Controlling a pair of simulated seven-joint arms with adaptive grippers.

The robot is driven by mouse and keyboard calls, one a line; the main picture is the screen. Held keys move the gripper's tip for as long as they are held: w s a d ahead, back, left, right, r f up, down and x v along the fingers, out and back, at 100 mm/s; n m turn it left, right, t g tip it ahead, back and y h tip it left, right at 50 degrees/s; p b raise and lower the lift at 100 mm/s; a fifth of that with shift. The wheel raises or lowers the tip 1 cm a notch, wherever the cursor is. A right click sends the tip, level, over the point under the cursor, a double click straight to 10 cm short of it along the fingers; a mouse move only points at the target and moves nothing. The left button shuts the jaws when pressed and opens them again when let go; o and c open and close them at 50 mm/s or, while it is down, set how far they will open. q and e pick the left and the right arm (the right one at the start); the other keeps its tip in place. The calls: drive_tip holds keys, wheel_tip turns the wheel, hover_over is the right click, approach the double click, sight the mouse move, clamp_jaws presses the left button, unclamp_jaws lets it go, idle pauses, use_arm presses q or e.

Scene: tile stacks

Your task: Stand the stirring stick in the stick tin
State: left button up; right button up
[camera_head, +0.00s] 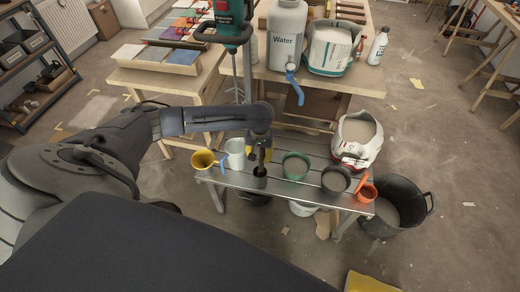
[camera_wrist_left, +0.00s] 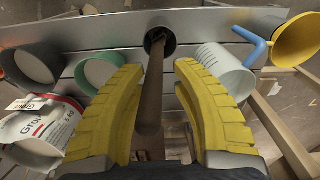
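The stirring stick (camera_wrist_left: 152,100) is a brown rod. In the left wrist view it runs up between my left gripper's fingers, with its far end in the mouth of the dark stick tin (camera_wrist_left: 160,40). The tin (camera_head: 260,180) stands on the metal bench in the head view, directly below the gripper. My left gripper (camera_wrist_left: 153,66) has its yellow fingers apart, one on each side of the stick, with visible gaps. In the head view the left gripper (camera_head: 262,145) hides most of the stick. My right gripper is not in view.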

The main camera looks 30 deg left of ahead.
use_arm(q)
wheel_tip(320, 180, up, 12)
drive_tip(key=shift+s+r, duration=0.1)
idle(0.8)
idle(0.5)
